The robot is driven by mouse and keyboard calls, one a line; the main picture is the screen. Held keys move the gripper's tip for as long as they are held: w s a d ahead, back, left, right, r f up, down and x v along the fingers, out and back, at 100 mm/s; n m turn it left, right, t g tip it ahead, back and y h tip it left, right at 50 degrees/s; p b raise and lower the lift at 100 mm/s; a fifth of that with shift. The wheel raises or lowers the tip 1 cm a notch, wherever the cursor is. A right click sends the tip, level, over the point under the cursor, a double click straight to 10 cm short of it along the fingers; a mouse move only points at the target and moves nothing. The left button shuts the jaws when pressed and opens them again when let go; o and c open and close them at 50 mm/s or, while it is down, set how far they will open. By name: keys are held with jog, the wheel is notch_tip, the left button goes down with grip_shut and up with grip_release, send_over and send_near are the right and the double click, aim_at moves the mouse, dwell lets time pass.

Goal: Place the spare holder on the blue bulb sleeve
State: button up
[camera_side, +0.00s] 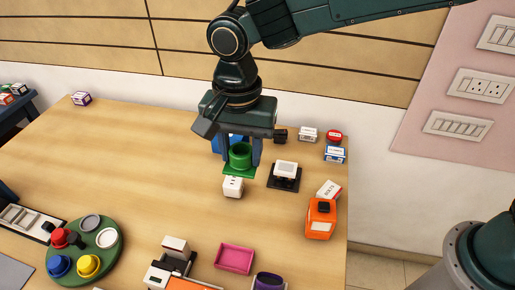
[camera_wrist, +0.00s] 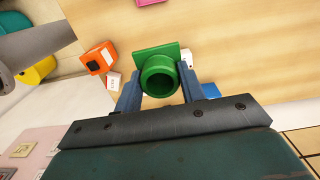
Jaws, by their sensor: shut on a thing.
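My gripper (camera_side: 241,162) is shut on a green holder, a short open cylinder on a square plate (camera_side: 239,172), likely the spare holder. It is held upright above the table. In the wrist view the holder (camera_wrist: 159,75) sits between the two fingers of my gripper (camera_wrist: 160,88). A blue object (camera_side: 215,146) is behind my gripper, mostly hidden; a blue patch (camera_wrist: 211,90) also shows in the wrist view. A round blue piece (camera_side: 59,265) stands on a green round tray at lower left. I cannot tell which of these is the bulb sleeve.
A white block (camera_side: 233,187) stands just below the holder in the side view. A black stand with a white top (camera_side: 285,171) is to its right, and an orange box (camera_side: 320,220) farther right. The green round tray (camera_side: 103,263) also bears red and yellow pieces. The table's left middle is clear.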

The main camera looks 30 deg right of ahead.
jog(key=w+d+r, duration=0.3)
jog(key=w+d, duration=0.1)
jog(key=w, duration=0.6)
jog(key=w+d+r, duration=0.3)
jog(key=w+d, duration=0.2)
jog(key=w, duration=0.5)
jog(key=shift+w+r, duration=0.3)
jog(key=shift+w, duration=0.1)
jog(key=shift+f, duration=0.15)
send_near(236, 138)
jog(key=shift+f, duration=0.1)
jog(key=shift+f, duration=2.8)
jog(key=shift+f, duration=0.15)
